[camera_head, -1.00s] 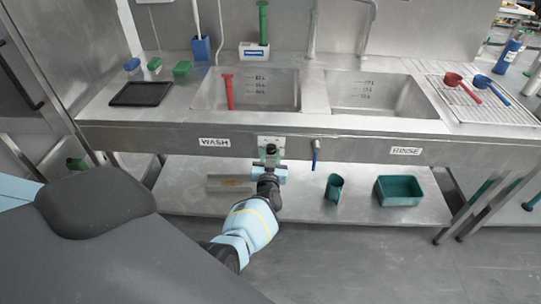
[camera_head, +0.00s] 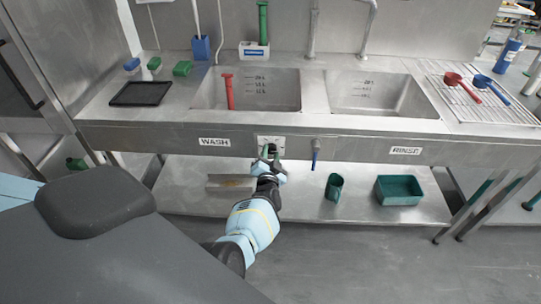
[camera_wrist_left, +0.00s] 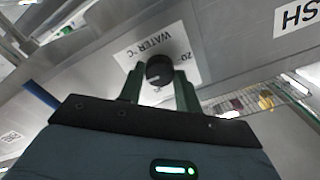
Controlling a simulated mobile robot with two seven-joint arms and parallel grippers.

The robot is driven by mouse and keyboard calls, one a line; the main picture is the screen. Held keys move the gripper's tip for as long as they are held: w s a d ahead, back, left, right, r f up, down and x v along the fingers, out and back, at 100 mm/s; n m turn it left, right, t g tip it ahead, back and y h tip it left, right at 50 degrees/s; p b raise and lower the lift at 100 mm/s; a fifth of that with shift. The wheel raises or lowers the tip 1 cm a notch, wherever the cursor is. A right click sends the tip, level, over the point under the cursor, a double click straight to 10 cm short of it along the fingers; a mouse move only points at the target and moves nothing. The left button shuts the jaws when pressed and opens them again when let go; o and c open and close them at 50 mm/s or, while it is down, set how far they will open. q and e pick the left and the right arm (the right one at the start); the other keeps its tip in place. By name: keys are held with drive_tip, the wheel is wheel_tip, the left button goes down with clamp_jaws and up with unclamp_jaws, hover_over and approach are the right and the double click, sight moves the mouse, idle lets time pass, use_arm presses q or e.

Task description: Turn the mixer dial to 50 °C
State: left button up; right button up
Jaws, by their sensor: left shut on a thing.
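The dial is a round black knob (camera_wrist_left: 159,70) with a small pale mark, on a white plate lettered "WATER °C" that appears upside down in the left wrist view. A "20" shows beside the knob; the other numbers are hidden or too small to read. In the head view the white plate (camera_head: 263,140) is on the sink unit's front, right of the "WASH" label. My left gripper (camera_wrist_left: 159,84) has a green finger on either side of the knob and is shut on it. In the head view the left gripper (camera_head: 270,154) partly covers the plate. My right gripper is not in view.
A blue-handled valve (camera_head: 315,153) hangs just right of the dial plate. The lower shelf (camera_head: 270,204) holds a green jug (camera_head: 334,187) and a green tub (camera_head: 400,190). Two sink basins are above. The floor in front is clear.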

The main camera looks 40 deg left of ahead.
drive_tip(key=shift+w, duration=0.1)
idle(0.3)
use_arm(q)
drive_tip(key=o, duration=1)
drive_tip(key=shift+c, duration=0.2)
drive_tip(key=shift+s, duration=0.1)
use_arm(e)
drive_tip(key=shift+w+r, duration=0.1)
use_arm(q)
drive_tip(key=shift+s+d, duration=0.25)
drive_tip(key=p+v, duration=0.2)
drive_tip(key=v, duration=0.5)
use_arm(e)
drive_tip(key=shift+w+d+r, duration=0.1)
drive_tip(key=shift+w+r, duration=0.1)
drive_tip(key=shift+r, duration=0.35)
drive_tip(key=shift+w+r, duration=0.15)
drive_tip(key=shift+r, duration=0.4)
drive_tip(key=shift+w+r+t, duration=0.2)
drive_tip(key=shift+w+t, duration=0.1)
